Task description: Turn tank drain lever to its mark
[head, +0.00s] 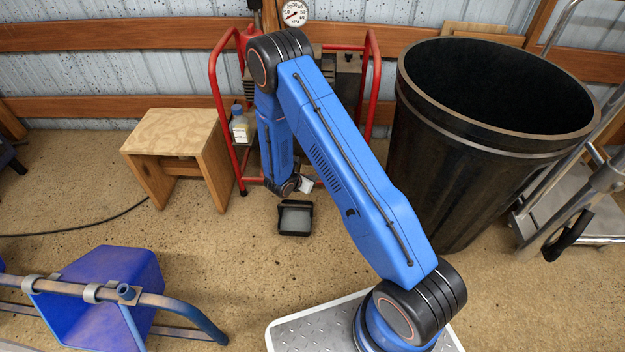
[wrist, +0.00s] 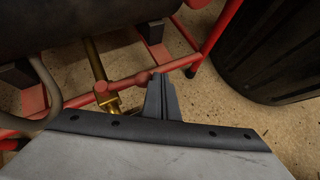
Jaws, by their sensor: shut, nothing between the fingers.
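In the wrist view, a brass drain fitting (wrist: 96,62) runs down from under the dark tank (wrist: 70,25). A reddish rounded end (wrist: 101,87) sits at the brass valve, and a short red-brown bar, seemingly the lever, runs from there toward my fingers. My gripper (wrist: 160,80) is shut and empty, its fingertips just right of the valve. I cannot tell whether they touch the bar. The lever's mark cannot be made out. In the head view, my arm hides most of the tank and the drain.
The tank's red frame (head: 217,105) stands by the wall, its lower rail close to my fingers. A black bin (head: 440,170) stands right, a wooden stool (head: 172,135) left. A small dark, grey-centred item (head: 295,218) shows below my wrist. Floor ahead is mostly clear.

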